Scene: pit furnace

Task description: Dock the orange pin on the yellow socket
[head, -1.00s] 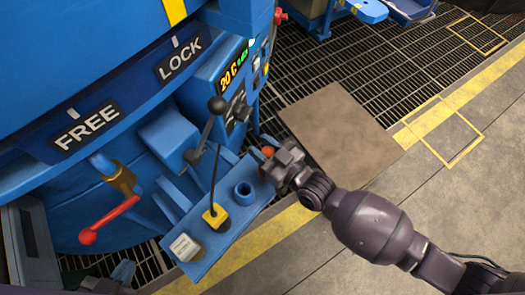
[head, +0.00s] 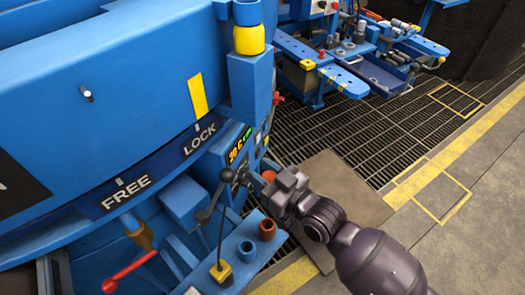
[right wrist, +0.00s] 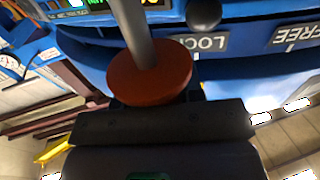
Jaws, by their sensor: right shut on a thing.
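The orange pin shows in the head view as a small orange piece (head: 268,175) at the fingers of my right gripper (head: 264,186). In the right wrist view the pin has an orange-brown disc (right wrist: 150,78) and a grey shaft. My right gripper is shut on it, above and behind the blue console shelf. A yellow cylinder (head: 249,40), which may be the yellow socket, sits on a blue post at the furnace's upper edge. It is above and apart from the gripper. My left gripper is out of view.
A black-knobbed lever (head: 215,199) and display (head: 238,149) stand close to the gripper. Blue workbenches (head: 330,70) stand behind. Floor at right is clear.

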